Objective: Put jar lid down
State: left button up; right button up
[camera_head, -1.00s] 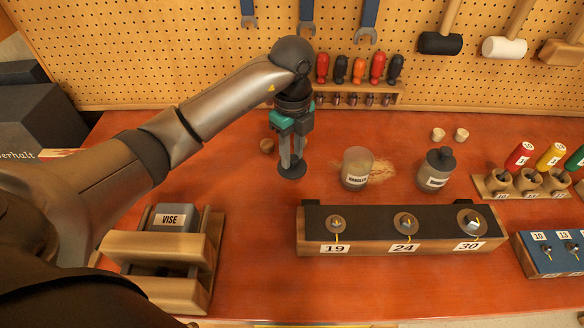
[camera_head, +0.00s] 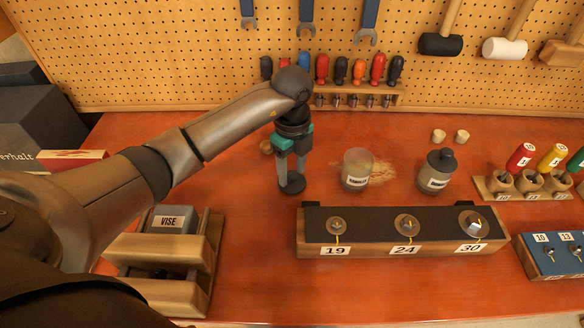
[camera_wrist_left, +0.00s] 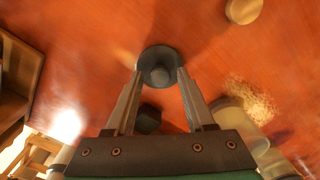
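The jar lid (camera_head: 292,186) is a dark grey disc with a knob, lying flat on the red-orange bench left of an open, labelled jar (camera_head: 356,170). My left gripper (camera_head: 291,176) is right above it, fingers pointing down. In the left wrist view the lid (camera_wrist_left: 158,54) lies between the fingertips (camera_wrist_left: 160,71). A gap shows on each side of the knob, so the fingers look open around it. My right gripper is out of view.
A lidded grey jar (camera_head: 437,172) stands farther right. A block labelled 19, 24 and 30 (camera_head: 400,250) lies in front, a vise (camera_head: 170,260) at front left. Sawdust (camera_head: 382,171) lies beside the open jar. Screwdrivers (camera_head: 340,70) hang behind my gripper.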

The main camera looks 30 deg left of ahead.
aim_at(292, 175)
pick_arm(q)
jog(key=shift+o, duration=0.4)
jog(key=shift+r, duration=0.1)
jog(key=shift+r, duration=0.35)
notch_tip(292, 175, up, 12)
jog(key=p, duration=0.1)
jog(key=shift+f, duration=0.25)
jog(key=shift+s+d+f, duration=0.1)
